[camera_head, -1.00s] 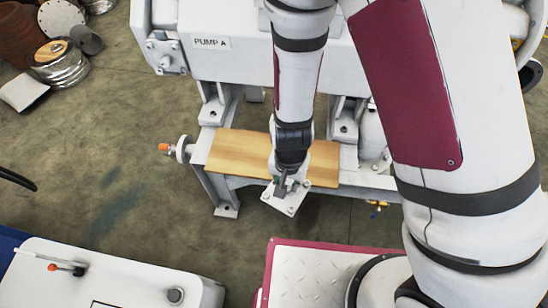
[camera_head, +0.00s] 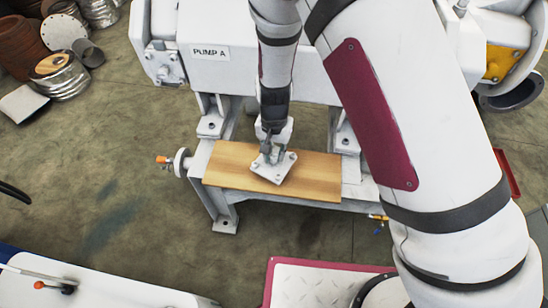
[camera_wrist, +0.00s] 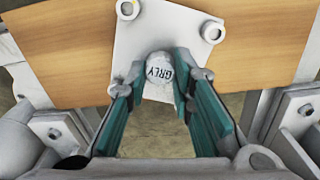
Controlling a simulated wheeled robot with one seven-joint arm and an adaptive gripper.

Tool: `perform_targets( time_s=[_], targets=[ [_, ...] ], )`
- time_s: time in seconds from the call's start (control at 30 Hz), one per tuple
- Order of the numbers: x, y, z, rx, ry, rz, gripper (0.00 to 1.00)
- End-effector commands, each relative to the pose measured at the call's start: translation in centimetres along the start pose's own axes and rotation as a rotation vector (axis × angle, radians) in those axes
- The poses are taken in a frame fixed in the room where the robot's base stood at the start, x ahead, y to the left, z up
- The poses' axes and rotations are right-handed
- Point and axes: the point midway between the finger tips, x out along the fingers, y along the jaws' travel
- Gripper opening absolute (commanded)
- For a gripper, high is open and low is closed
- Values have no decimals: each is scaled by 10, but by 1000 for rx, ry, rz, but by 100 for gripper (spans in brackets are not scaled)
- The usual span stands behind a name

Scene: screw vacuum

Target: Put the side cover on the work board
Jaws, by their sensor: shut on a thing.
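The side cover (camera_head: 279,169) is a white square plate with bolts at its corners. In the wrist view the cover (camera_wrist: 172,32) has a round knob marked GREY. My gripper (camera_head: 271,154) is shut on this knob, with the teal finger pads (camera_wrist: 160,85) on either side of it. The work board (camera_head: 318,177) is a wooden plank on the pump's front frame. The cover appears over the middle-left part of the board, turned at an angle to its edges. I cannot tell whether cover and board touch.
The white pump body (camera_head: 255,62), labelled PUMP A, stands behind the board. A valve with an orange tip (camera_head: 163,160) sticks out at the left. Pipes and flanges (camera_head: 62,75) lie at the upper left. The board's right part is bare.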

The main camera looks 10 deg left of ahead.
Motion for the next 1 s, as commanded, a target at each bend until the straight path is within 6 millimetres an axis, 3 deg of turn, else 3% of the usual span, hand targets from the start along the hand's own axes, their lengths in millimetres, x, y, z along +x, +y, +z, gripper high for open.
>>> perform_targets(
  time_s=[0.07, 0.3, 0.67, 0.7, 0.77, 1.0],
  targets=[
    [1, -3, -6, 0, 2, -1, 0],
    [34, -3, -6, 0, 1, 0, 0],
    [37, -3, -6, -1, 2, -1, 0],
    [37, -3, -6, -1, 1, 0, 29],
    [37, -3, -6, -1, 1, 0, 42],
    [37, -3, -6, -1, 1, 0, 42]
  ],
)
